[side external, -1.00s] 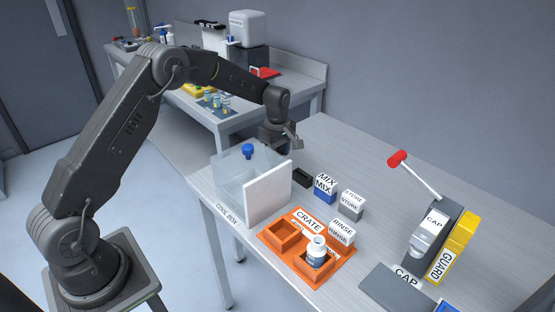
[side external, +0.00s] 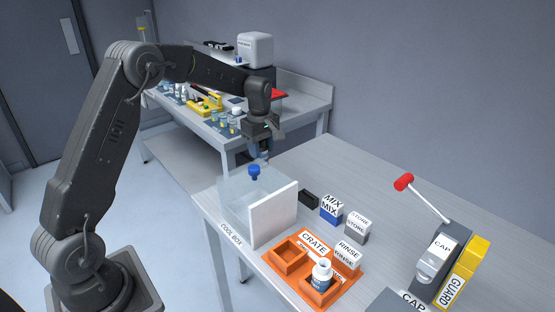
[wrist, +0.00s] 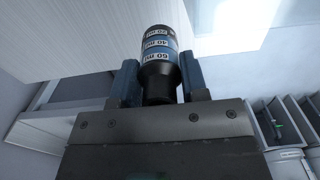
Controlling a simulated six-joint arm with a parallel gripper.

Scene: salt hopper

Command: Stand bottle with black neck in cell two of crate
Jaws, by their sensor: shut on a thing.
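My gripper (side external: 261,148) is raised behind and above the clear cool box. In the wrist view its two blue-grey fingers (wrist: 158,82) are shut on a bottle with a black neck (wrist: 158,62), gripped at the neck; its blue and white label carries ml marks. The orange crate (side external: 272,262) lies at the front of the table. Its left cell is empty. Its right cell holds a white-necked bottle (side external: 322,270), upright. The cell numbers are not readable.
MIX (side external: 331,209), STORE (side external: 357,226) and RINSE (side external: 347,254) blocks stand behind the crate. A red-handled CAP press (side external: 438,250) stands right. The table's back middle is clear.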

